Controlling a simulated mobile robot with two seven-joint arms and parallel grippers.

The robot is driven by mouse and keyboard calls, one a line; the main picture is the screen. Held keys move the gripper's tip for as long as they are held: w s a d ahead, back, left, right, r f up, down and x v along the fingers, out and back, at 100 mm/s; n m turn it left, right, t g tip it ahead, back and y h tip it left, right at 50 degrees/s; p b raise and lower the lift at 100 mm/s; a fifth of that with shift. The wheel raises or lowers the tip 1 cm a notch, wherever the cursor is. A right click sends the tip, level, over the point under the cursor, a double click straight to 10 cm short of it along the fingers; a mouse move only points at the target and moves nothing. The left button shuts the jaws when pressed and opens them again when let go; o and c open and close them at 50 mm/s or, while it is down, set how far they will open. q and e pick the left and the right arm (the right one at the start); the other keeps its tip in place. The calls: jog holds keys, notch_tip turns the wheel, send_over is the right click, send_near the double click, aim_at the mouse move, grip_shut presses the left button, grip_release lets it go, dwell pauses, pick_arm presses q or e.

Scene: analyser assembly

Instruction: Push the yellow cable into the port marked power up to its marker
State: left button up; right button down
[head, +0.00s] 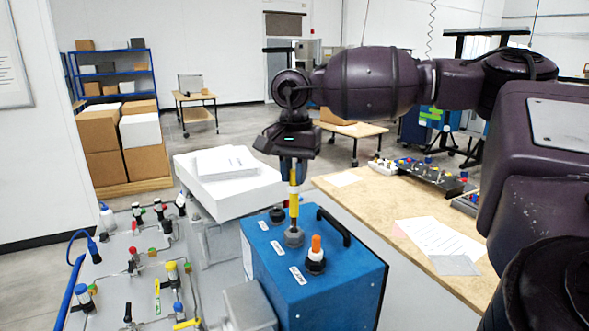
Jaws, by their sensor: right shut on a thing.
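My right gripper (293,172) points straight down above the blue analyser box (340,285). It is shut on the upper part of the upright yellow cable (294,205). The cable's lower end meets a grey round port (294,237) on the box top; I cannot tell how deep it sits. A dark port (277,214) lies behind it, and a port in front holds an orange plug (316,244). Several white labels (277,247) run beside the ports, too small to read, so I cannot tell which one says power. My left gripper is not in view.
A black handle (334,227) stands on the box top, right of the cable. A panel with valves and tubes (145,265) is on the left. White boxes (230,180) stand behind. A wooden bench (385,215) with papers is on the right.

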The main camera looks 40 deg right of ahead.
aim_at(294, 215)
jog(key=shift+f, duration=0.3)
dwell(0.9)
jog(key=shift+f+b, duration=1.3)
jog(key=shift+f, duration=0.75)
jog(key=shift+f+b, duration=0.65)
jog(key=shift+f, duration=0.1)
jog(key=shift+f+b, duration=0.35)
jog(key=shift+f, duration=0.7)
jog(key=shift+f+b, duration=0.3)
jog(key=shift+b, duration=0.1)
jog(key=c, duration=0.9)
grip_release()
jog(key=shift+c, duration=0.2)
